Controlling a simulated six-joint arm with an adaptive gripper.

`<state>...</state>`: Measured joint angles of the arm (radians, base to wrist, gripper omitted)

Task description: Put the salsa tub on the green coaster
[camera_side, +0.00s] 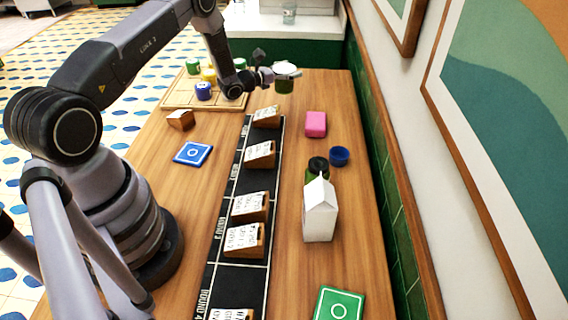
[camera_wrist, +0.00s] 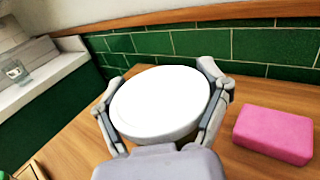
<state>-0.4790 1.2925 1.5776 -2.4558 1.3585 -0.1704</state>
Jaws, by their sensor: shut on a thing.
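My gripper (camera_side: 270,75) is shut on a dark green tub (camera_side: 284,86) with a white lid, held near the far end of the table. In the wrist view the round white lid (camera_wrist: 160,100) fills the space between the fingers and hides the tub's body. No label is readable, so I cannot tell by text that it is the salsa tub. The green coaster (camera_side: 339,304) with a white ring mark lies flat at the near right, partly cut by the picture's edge. Nothing shows on its visible part.
A pink block (camera_side: 316,124), a blue cup (camera_side: 339,156), a dark-topped green bottle (camera_side: 317,168) and a white carton (camera_side: 320,212) stand along the right. A black strip (camera_side: 238,273) bears several card holders. A blue coaster (camera_side: 193,153) and a wooden tray (camera_side: 178,99) with tubs lie left.

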